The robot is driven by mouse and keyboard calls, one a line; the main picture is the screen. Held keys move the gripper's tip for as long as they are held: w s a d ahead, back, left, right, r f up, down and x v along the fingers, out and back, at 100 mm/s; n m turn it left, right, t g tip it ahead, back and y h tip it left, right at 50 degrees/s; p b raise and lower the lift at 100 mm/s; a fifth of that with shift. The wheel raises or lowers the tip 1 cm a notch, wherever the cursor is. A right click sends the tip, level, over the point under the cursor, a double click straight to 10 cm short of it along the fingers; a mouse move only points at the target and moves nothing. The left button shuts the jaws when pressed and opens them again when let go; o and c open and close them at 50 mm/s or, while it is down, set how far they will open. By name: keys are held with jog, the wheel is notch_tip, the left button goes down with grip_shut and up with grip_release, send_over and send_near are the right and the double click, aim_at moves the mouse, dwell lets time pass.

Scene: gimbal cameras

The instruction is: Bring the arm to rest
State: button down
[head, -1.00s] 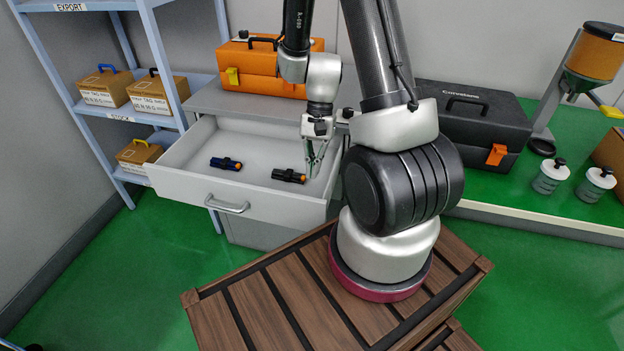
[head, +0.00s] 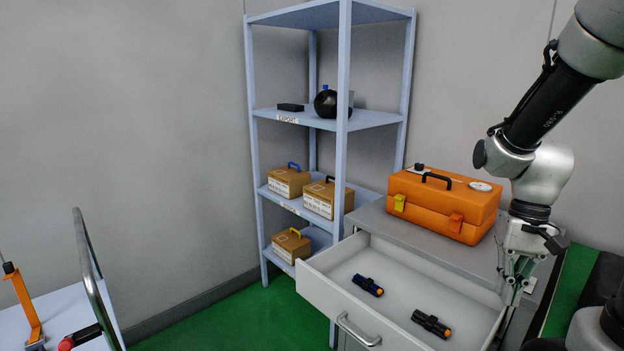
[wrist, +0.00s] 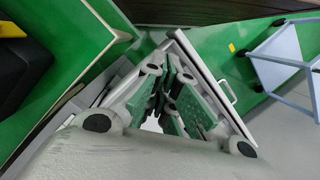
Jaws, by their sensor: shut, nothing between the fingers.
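My gripper (head: 516,288) is at the right of the head view, pointing down over the right end of the open drawer (head: 398,262). Its fingers are shut with nothing between them. In the wrist view the gripper's fingers (wrist: 172,105) show close up, with the drawer's edge behind them. Two small dark cylinders with orange ends lie in the drawer apart from the gripper: a blue-and-black one (head: 368,285) and a black one (head: 431,323). My arm comes in from the upper right corner.
An orange toolbox (head: 443,204) stands on the grey cabinet top behind the drawer, close to my arm. A blue-grey shelf (head: 345,150) holds several cardboard boxes (head: 289,182). A cart with a metal rail (head: 95,280) is at lower left. Green floor lies between.

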jog(key=s+r+n+t+h, duration=0.1)
jog(key=s+r+n+t, duration=0.2)
jog(key=r, duration=1.1)
jog(key=s+t, duration=0.1)
jog(key=t, duration=0.2)
jog(key=shift+s+a+t, duration=0.3)
jog(key=shift+s+a, duration=0.1)
jog(key=shift+d, duration=0.1)
